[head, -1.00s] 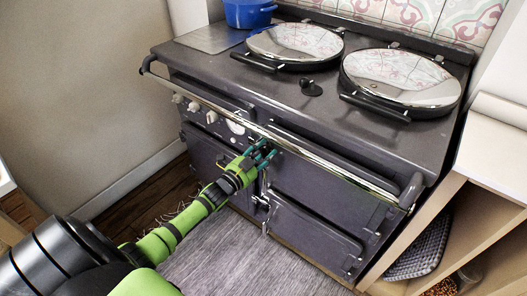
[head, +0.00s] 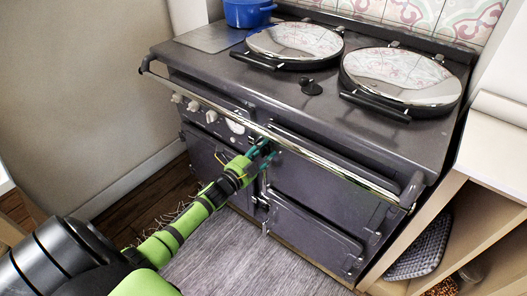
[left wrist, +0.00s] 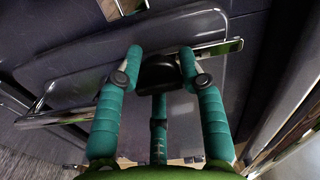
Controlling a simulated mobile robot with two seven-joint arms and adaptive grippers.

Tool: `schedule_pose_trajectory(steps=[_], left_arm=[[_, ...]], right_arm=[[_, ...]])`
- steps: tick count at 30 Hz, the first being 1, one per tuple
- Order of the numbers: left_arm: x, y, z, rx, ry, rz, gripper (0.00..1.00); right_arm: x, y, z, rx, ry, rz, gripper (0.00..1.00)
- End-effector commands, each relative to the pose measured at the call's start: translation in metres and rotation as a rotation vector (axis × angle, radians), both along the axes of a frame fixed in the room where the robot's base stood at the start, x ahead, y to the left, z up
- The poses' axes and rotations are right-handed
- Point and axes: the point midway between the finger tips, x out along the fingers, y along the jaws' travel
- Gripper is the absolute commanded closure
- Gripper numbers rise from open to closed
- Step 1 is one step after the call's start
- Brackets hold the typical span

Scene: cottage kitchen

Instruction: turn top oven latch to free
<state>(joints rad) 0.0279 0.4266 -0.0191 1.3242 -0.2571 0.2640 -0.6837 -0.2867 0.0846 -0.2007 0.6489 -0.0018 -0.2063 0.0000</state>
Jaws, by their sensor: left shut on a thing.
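The top oven latch (left wrist: 160,72) shows in the left wrist view as a dark block with a shiny metal bar, set against the grey oven front. My left gripper (left wrist: 160,60) is shut on it, with teal fingers at its left and right sides and a third finger below. In the head view my left gripper (head: 264,154) is at the stove front, just under the chrome rail, and its fingers mostly hide the latch. The upper right oven door (head: 325,185) looks closed. My right gripper is not in view.
The chrome rail (head: 335,172) runs across the stove front, close above my left gripper. A lower door (head: 312,238) is below. Two round lids (head: 402,76) and a blue pot (head: 249,13) are on top. An open wooden shelf (head: 490,215) stands at the right.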

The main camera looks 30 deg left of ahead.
Motion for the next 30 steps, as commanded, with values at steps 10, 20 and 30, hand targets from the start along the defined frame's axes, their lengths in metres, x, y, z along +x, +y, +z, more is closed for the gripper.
schedule_pose_trajectory(steps=[10,20,30], left_arm=[[-0.001,0.005,-0.003,0.004,0.010,0.011,0.38],[-0.003,0.003,-0.001,0.001,0.004,0.005,0.38],[-0.059,0.007,-0.003,0.003,0.007,0.006,0.38]], right_arm=[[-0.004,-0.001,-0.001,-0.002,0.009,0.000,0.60],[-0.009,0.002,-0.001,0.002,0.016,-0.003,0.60],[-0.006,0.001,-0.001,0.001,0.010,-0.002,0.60]])
